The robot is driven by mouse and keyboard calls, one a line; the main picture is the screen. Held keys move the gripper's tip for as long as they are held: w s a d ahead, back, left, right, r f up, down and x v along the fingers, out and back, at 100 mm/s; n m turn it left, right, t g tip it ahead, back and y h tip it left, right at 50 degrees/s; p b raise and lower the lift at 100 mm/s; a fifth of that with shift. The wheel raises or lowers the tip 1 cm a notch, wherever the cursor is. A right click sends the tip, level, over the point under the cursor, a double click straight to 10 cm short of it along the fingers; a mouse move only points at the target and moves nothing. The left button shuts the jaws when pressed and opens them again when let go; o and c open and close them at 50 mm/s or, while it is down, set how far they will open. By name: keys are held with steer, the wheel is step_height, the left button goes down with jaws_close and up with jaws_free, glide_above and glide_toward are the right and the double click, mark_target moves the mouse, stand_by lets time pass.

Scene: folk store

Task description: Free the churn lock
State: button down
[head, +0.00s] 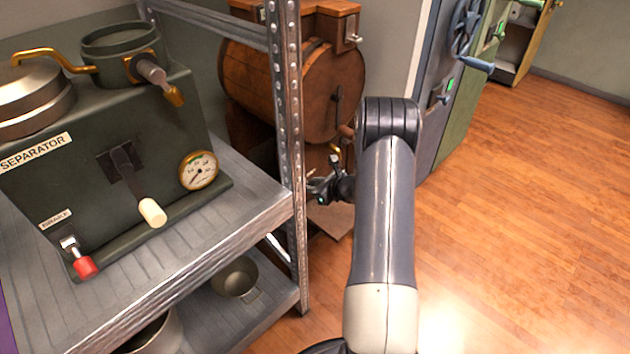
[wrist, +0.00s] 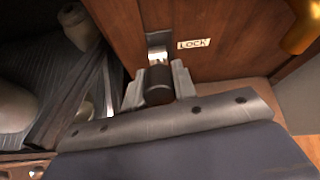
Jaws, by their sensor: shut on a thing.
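The wooden churn (head: 290,85) stands behind the metal shelf post in the head view, its barrel in a wooden stand. In the wrist view a label reading LOCK (wrist: 194,44) is on the wood. Beside it is a small metal fitting (wrist: 157,40) with a dark knob (wrist: 159,86). My gripper (wrist: 159,90) is shut on this dark knob, one grey finger on each side. In the head view my gripper (head: 322,190) is low in front of the churn stand, close to the shelf post. The lock itself cannot be made out there.
A metal shelf (head: 250,185) with a green separator (head: 110,150) stands close on the left. A pot (head: 235,278) sits on its lower shelf. A brass-coloured part (wrist: 300,30) is at the upper right in the wrist view. Wooden floor (head: 530,200) is open on the right.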

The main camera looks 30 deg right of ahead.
steer(key=shift+r+g+p, duration=0.15)
steer(key=shift+g+p, duration=0.25)
steer(key=shift+g, duration=0.1)
steer(key=c, duration=1.1)
jaws_free()
steer(key=shift+w, duration=0.1)
steer(key=shift+r, duration=0.1)
steer(key=p+v, duration=0.1)
steer(key=v, duration=0.9)
steer(key=shift+s+a+r, duration=0.1)
steer(key=shift+s+r, duration=0.1)
steer(key=shift+s, duration=0.2)
steer(key=shift+w, duration=0.1)
